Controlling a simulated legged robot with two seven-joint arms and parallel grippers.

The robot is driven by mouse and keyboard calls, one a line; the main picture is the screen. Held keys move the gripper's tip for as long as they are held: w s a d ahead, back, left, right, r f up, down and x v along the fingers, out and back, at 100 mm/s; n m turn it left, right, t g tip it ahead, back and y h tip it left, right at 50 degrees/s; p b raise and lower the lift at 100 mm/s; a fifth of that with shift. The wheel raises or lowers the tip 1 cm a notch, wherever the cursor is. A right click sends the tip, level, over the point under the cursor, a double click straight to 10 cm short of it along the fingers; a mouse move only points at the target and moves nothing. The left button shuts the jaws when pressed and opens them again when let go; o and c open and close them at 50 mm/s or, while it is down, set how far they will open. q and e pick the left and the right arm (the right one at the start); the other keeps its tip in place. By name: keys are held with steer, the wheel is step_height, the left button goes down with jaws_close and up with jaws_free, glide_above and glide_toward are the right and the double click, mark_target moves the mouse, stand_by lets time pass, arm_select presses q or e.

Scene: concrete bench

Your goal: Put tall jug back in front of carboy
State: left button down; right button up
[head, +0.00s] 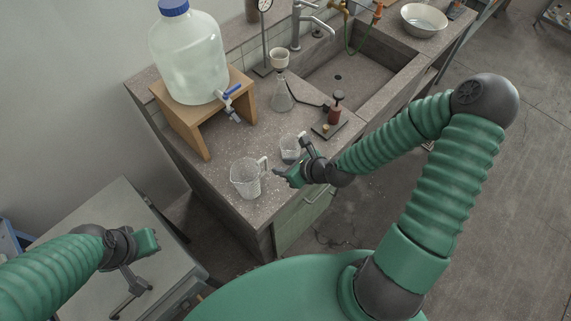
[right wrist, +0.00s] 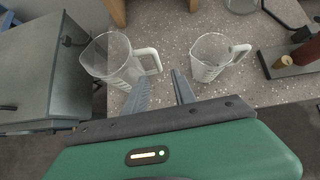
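The tall jug (head: 246,180), clear with a handle, stands upright near the bench's front left edge. It also shows at left in the right wrist view (right wrist: 106,60), its pale handle facing right. A smaller clear jug (head: 290,149) stands behind it to the right. The carboy (head: 188,58), large with a blue cap and tap, sits on a wooden stand farther back. My right gripper (head: 277,174) is just right of the tall jug. In the right wrist view its fingers (right wrist: 160,78) are apart and empty, close to the handle. My left gripper (head: 146,243) is over the grey cabinet; its opening is unclear.
The wooden stand (head: 209,108) is behind the jugs. A glass flask (head: 281,97) and a dark stand with a reddish bottle (head: 334,115) are at the back right, near the sink (head: 367,68). Bare bench lies between the wooden stand and the tall jug.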

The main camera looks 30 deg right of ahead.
steer(key=s+d+n+g+h, duration=0.15)
steer(key=s+n+g, duration=0.4)
steer(key=n, duration=0.85)
steer(key=s+a+r+n+h, duration=0.1)
steer(key=r+n, duration=0.3)
steer(key=n, duration=0.4)
steer(key=s+a+r+n+h, duration=0.1)
steer(key=s+r+n, duration=0.3)
steer(key=n, duration=0.5)
steer(key=shift+v, duration=0.8)
steer(key=shift+f, duration=0.1)
